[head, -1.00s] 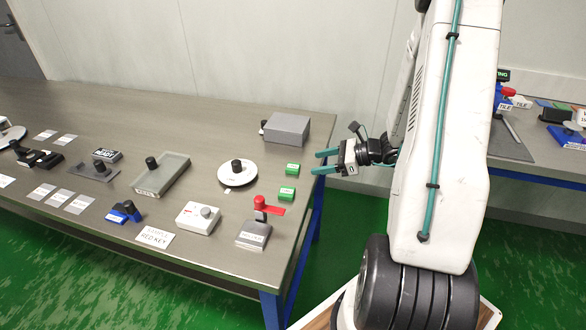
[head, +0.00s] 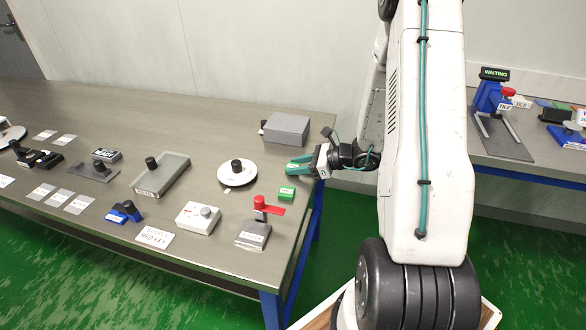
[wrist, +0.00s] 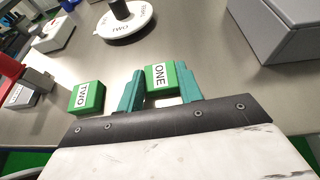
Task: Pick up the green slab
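Two small green blocks sit near the right end of the workbench. In the wrist view, the green slab labelled ONE (wrist: 161,82) lies between the two teal fingers of my gripper (wrist: 160,88), on the bench. A finger stands at each side of it, and I cannot see clearly whether they touch it. In the head view, my gripper (head: 297,168) is low over the bench and mostly hides this slab. The green block labelled TWO (wrist: 87,97) lies to the left, outside the fingers; it also shows in the head view (head: 287,193).
A grey box (head: 286,129) stands just behind my gripper. A white round dial (head: 238,174) with a black knob is to the left. A grey stand with a red part (head: 254,233) is in front. The bench's right edge is close.

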